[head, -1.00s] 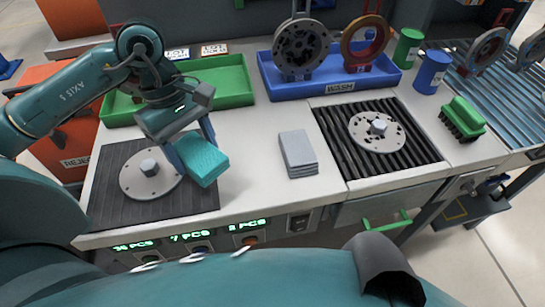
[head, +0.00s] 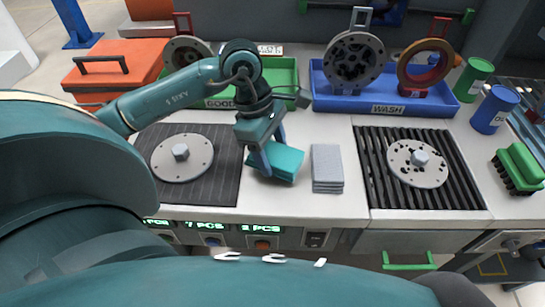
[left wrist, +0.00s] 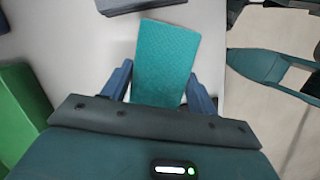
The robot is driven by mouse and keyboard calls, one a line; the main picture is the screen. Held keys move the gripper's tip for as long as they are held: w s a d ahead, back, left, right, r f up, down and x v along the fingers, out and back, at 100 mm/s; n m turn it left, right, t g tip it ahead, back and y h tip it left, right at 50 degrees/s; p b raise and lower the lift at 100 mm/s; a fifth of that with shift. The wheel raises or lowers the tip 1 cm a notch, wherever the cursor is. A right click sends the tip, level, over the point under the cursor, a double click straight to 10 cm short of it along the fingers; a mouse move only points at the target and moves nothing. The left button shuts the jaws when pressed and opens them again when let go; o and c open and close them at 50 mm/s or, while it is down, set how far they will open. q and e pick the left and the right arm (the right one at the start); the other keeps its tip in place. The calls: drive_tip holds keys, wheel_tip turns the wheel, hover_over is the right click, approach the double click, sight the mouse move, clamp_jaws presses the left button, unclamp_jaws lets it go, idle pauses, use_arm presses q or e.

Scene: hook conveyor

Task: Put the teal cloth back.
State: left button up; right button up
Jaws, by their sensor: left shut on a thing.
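The teal cloth (head: 283,161) is a folded pad held by my left gripper (head: 268,158), whose fingers are shut on it. It is over the pale bench, between the left dark mat (head: 226,190) and the grey folded stack (head: 327,168). It sits just left of the stack, apart from it. I cannot tell whether the cloth touches the bench. In the left wrist view the teal cloth (left wrist: 166,62) lies between the two blue fingers (left wrist: 163,88), with the grey stack (left wrist: 140,4) beyond it. My right gripper is not in view.
A green tray (head: 286,78) and a blue WASH tray (head: 385,104) with ring parts stand behind. A holed disc (head: 416,165) lies on the ribbed mat at right, a plain disc (head: 195,168) on the left mat. A green brush (head: 520,167) is at far right.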

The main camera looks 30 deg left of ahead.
use_arm(q)
drive_tip(key=shift+f, duration=1.2)
drive_tip(key=shift+f+b, duration=0.25)
drive_tip(key=shift+b, duration=0.05)
drive_tip(key=o, duration=0.9)
drive_tip(key=shift+r, duration=0.1)
drive_tip(key=p+v, duration=0.1)
drive_tip(key=v, duration=1.1)
drive_tip(key=shift+r, duration=0.2)
